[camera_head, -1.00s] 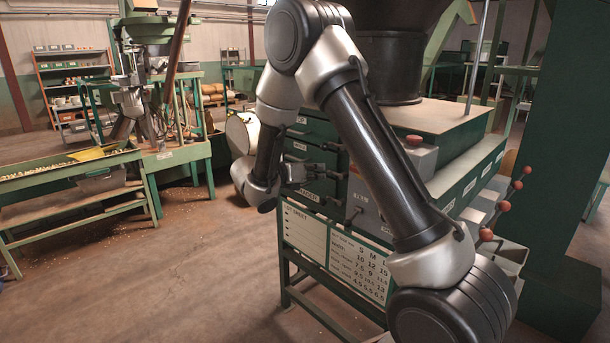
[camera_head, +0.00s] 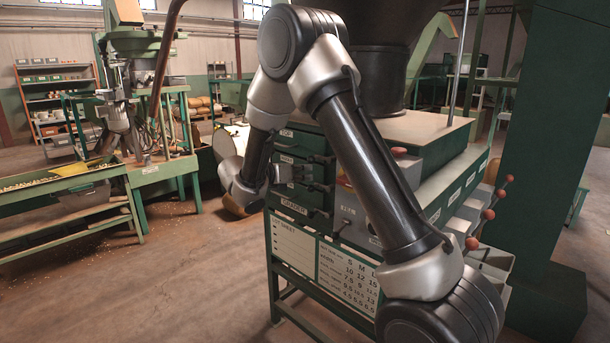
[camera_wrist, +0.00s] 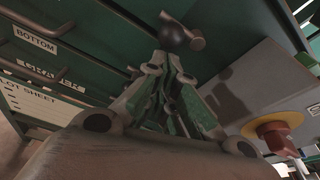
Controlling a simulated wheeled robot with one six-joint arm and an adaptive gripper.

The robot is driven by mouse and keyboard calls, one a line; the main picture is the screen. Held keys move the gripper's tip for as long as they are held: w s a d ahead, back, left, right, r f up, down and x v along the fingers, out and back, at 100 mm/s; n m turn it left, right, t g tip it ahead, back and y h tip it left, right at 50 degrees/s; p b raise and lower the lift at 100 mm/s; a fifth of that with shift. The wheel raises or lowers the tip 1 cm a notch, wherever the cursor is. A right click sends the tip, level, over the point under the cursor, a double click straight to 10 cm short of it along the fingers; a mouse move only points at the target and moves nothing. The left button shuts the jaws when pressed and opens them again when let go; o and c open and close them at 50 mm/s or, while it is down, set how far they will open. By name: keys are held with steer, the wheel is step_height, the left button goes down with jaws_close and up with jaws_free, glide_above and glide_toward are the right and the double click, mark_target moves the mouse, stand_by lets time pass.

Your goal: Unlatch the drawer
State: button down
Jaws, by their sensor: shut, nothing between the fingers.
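The green drawer cabinet (camera_head: 308,143) stands in the middle of the head view, with dark latch handles (camera_head: 323,187) along its right edge. My gripper (camera_head: 296,173) is in front of its drawer fronts. In the wrist view my gripper (camera_wrist: 175,72) is shut and empty, its fingertips just below a dark rounded latch knob (camera_wrist: 174,34) with a side stub. I cannot tell whether they touch. The wrist view also shows the BOTTOM drawer label (camera_wrist: 35,40) at upper left, with a dark handle (camera_wrist: 60,30) beside it. My forearm hides part of the cabinet.
A GRADER sign (camera_head: 295,208) and a white lot sheet board (camera_head: 318,262) are below the drawers. A grey box (camera_wrist: 262,85) with a red and yellow button (camera_wrist: 272,126) stands close on the right. Red-knobbed levers (camera_head: 488,214) are farther right.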

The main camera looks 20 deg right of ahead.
mark_target(308, 158)
steer(key=shift+w+r+m, duration=0.15)
steer(key=shift+r+m, duration=0.05)
steer(key=shift+m, duration=0.3)
steer(key=r+m+t, duration=0.1)
steer(key=m, duration=0.1)
steer(key=r+m+t, duration=0.1)
steer(key=m, duration=0.2)
steer(key=r+m+t, duration=0.1)
steer(key=r+m, duration=0.1)
steer(key=m, duration=0.1)
steer(key=shift+w+a+y, duration=0.15)
steer(key=shift+w+y, duration=0.1)
steer(key=shift+y, duration=0.15)
steer(key=shift+s+d+r+m+t, duration=0.1)
steer(key=shift+s+r+m+t, duration=0.35)
steer(key=shift+m, duration=0.3)
steer(key=shift+s+d+r+m+t, duration=0.1)
steer(key=shift+r+m+t, duration=0.15)
steer(key=shift+r+m, duration=0.4)
steer(key=shift+f, duration=0.1)
